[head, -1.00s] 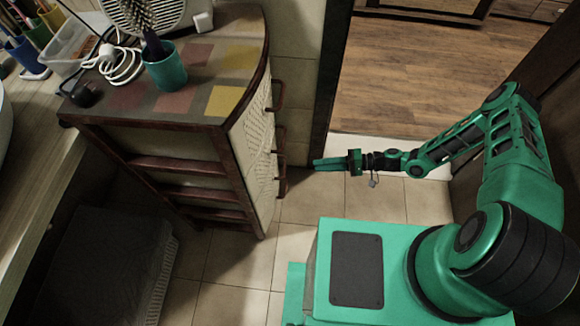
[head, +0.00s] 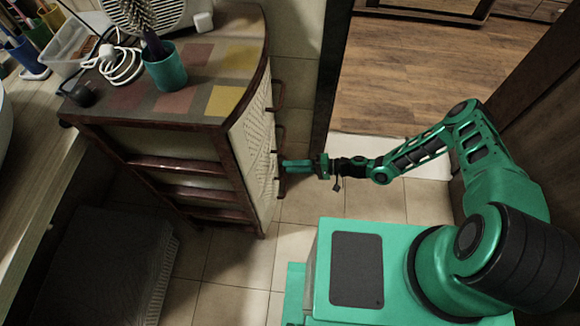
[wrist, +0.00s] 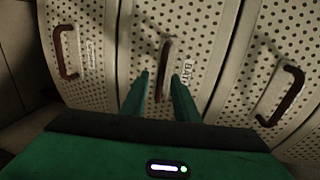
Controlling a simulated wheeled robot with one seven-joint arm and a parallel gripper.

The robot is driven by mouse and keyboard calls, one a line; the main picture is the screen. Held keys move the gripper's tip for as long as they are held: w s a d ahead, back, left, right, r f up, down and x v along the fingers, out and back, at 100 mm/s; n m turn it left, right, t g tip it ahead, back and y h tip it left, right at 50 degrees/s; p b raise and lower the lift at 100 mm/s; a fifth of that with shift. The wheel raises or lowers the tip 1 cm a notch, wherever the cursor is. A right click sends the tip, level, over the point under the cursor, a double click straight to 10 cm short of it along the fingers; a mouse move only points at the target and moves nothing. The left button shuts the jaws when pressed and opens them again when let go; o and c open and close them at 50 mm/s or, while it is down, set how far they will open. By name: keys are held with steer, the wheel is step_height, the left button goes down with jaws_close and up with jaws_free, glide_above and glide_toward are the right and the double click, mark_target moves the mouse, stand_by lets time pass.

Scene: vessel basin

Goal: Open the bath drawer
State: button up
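The cabinet has a pale, perforated drawer front (head: 252,150) with dark red handles, seen edge-on in the head view. In the wrist view three drawers show side by side. The middle one is the bath drawer (wrist: 200,45), with a partly hidden label beginning "BAT" (wrist: 187,76), and it looks closed. Its handle (wrist: 164,52) appears between my two green fingers. My gripper (wrist: 160,75) is open, with a finger on each side of that handle. In the head view my gripper (head: 284,167) is at the drawer front; contact cannot be told.
Two other handles flank it in the wrist view, one at left (wrist: 65,52) and one at right (wrist: 285,97). A teal cup (head: 166,70) with a brush stands on the cabinet top. Tiled floor (head: 310,205) is clear beside the cabinet. A door frame (head: 335,75) stands behind my arm.

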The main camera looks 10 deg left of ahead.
steer(key=shift+a+f, duration=0.1)
steer(key=shift+a, duration=0.35)
